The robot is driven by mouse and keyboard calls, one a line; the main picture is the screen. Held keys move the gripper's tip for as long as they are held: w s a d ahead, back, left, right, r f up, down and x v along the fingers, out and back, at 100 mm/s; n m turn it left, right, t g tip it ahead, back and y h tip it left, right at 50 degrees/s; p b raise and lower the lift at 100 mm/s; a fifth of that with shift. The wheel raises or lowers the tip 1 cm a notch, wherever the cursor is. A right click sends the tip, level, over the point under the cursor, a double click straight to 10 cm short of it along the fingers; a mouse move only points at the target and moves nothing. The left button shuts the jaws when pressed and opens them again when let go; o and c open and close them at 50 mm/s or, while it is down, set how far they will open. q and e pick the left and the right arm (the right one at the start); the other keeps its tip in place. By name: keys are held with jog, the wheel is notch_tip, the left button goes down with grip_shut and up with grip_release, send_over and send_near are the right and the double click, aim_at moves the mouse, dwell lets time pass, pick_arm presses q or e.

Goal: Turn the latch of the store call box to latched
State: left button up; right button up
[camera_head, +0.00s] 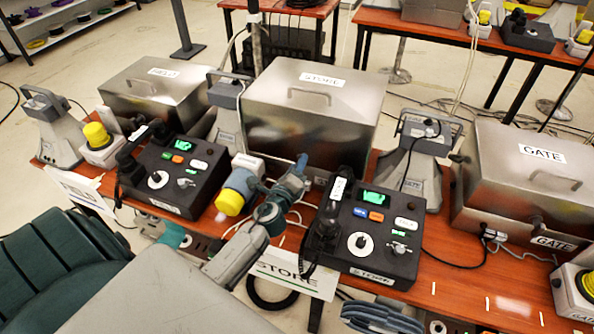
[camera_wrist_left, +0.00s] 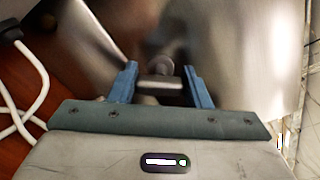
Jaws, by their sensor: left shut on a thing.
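The store call box (camera_head: 312,105) is a brushed-metal case with a lid handle and a STORE label, standing at the back middle of the table. My left gripper (camera_head: 298,172) is at the lower part of its front face. In the left wrist view, the latch (camera_wrist_left: 160,84) is a short metal bar under a round pivot. It lies crosswise between the two blue fingers of my left gripper (camera_wrist_left: 160,80), which are shut on it. In the head view the latch is hidden behind my gripper. My right gripper is not in view.
A STORE phone console (camera_head: 365,230) with a handset stands in front of the box on the right. Field (camera_head: 160,90) and GATE (camera_head: 525,180) boxes flank the store box. White cables (camera_wrist_left: 30,95) lie beside the box.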

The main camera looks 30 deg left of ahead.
pick_arm(q)
jog(key=shift+f+n+b, duration=0.2)
jog(key=shift+n+b, duration=0.3)
jog(key=shift+n, duration=0.5)
jog(key=shift+n+b, duration=0.7)
jog(key=shift+n, duration=0.8)
jog(key=shift+n+b, duration=0.65)
jog(key=shift+n, duration=0.35)
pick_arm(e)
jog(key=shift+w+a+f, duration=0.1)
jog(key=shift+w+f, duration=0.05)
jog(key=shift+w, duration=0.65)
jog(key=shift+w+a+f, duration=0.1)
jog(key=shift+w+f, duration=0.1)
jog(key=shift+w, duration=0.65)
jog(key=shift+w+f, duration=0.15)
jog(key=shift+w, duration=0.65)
pick_arm(q)
jog(key=o, duration=1)
jog(key=shift+a, duration=0.1)
jog(key=shift+s, duration=0.1)
